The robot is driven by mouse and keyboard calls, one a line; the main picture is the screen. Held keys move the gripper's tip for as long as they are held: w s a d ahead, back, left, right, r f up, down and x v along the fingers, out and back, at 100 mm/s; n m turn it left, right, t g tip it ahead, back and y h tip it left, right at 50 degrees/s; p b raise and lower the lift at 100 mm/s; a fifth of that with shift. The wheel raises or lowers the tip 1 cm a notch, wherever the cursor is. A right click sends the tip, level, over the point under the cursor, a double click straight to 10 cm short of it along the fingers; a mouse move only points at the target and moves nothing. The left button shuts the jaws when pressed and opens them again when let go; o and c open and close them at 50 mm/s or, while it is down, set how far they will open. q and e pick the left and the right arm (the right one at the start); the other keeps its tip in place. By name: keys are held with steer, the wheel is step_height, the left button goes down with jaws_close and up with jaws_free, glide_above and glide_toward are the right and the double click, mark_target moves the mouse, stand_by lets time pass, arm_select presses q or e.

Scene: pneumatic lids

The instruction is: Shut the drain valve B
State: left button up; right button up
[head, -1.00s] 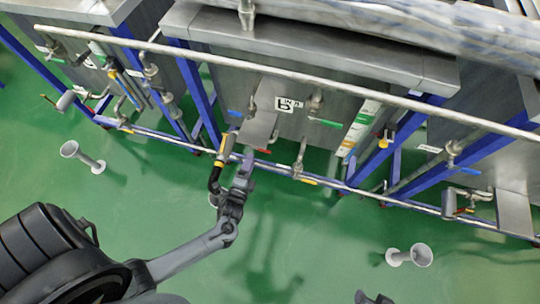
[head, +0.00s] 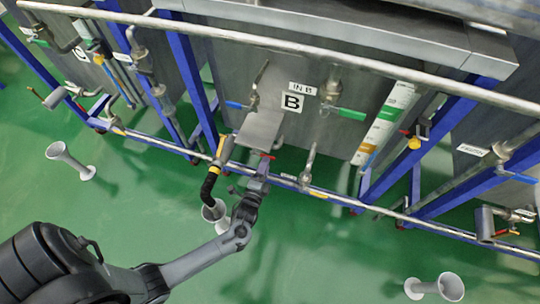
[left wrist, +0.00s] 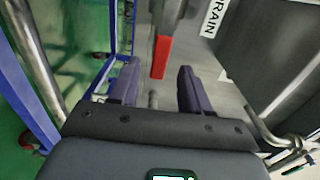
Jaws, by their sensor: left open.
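The tank marked B (head: 292,102) stands at the middle of the head view. Below its sloped grey plate, the red handle (head: 267,155) of a valve shows small above the low rail. My left gripper (head: 260,168) is just below this handle and partly covers the area around it. In the left wrist view the red handle (left wrist: 161,58) hangs ahead of my open left gripper (left wrist: 158,88), in line with the gap between its two purple-grey fingers. No grip on it shows. A label reading "DRAIN" (left wrist: 214,16) is at upper right. My right gripper is out of view.
A black hose with a yellow band (head: 212,183) hangs left of my left gripper, over a white funnel (head: 213,212). A blue handle (head: 235,105) and a green handle (head: 350,114) are higher up. A long pipe (head: 270,52) crosses above. The green floor in front is mostly clear.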

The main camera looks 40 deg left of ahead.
arm_select(q)
steer(key=b+x, duration=0.2)
steer(key=x, duration=0.4)
steer(key=shift+w+b, duration=0.25)
steer(key=shift+b, duration=0.05)
steer(key=shift+a, duration=0.1)
jaws_close()
